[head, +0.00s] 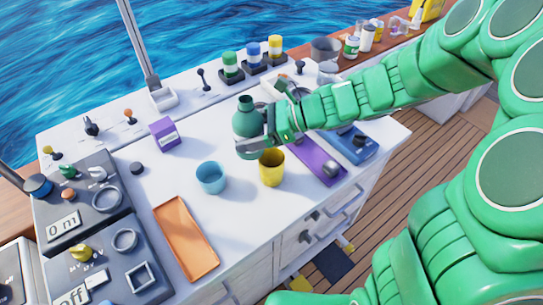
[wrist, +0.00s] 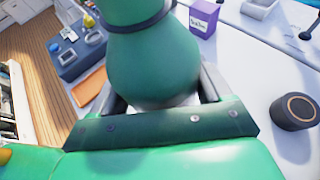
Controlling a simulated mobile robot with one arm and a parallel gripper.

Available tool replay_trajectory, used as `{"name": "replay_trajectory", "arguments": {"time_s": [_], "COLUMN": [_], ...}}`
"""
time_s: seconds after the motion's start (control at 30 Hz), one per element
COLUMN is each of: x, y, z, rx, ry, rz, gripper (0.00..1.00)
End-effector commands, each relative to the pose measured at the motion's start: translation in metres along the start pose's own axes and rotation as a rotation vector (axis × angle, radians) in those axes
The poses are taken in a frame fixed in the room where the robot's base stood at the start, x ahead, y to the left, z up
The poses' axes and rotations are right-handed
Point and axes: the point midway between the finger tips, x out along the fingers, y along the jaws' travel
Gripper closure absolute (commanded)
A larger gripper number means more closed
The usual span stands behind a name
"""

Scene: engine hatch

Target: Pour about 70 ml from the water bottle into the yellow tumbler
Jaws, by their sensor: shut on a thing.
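The water bottle (head: 246,118) is green with a narrow neck, and it stands about upright. My gripper (head: 256,145) is shut on its lower body; in the wrist view the bottle (wrist: 148,60) fills the space between the fingers. The yellow tumbler (head: 271,168) stands upright on the white counter, just below and right of the bottle in the head view. I cannot tell how far the bottle is above the counter. The insides of the bottle and tumbler are not clear.
A blue cup (head: 211,178) stands left of the yellow tumbler. An orange tray (head: 187,238) lies at the front left, and a purple box (head: 163,134) stands behind. Several capped jars line the back. The counter's middle is clear.

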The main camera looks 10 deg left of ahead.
Motion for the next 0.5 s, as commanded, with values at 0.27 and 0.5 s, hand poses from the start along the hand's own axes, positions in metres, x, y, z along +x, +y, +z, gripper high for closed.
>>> {"name": "replay_trajectory", "arguments": {"time_s": [0.27,0.5], "x": [0.016,0.013], "y": [0.070,0.102], "z": [0.000,-0.025], "rx": [-0.091,-0.131], "ry": [-0.004,-0.006], "rz": [0.220,0.316], "gripper": [0.65,0.65]}}
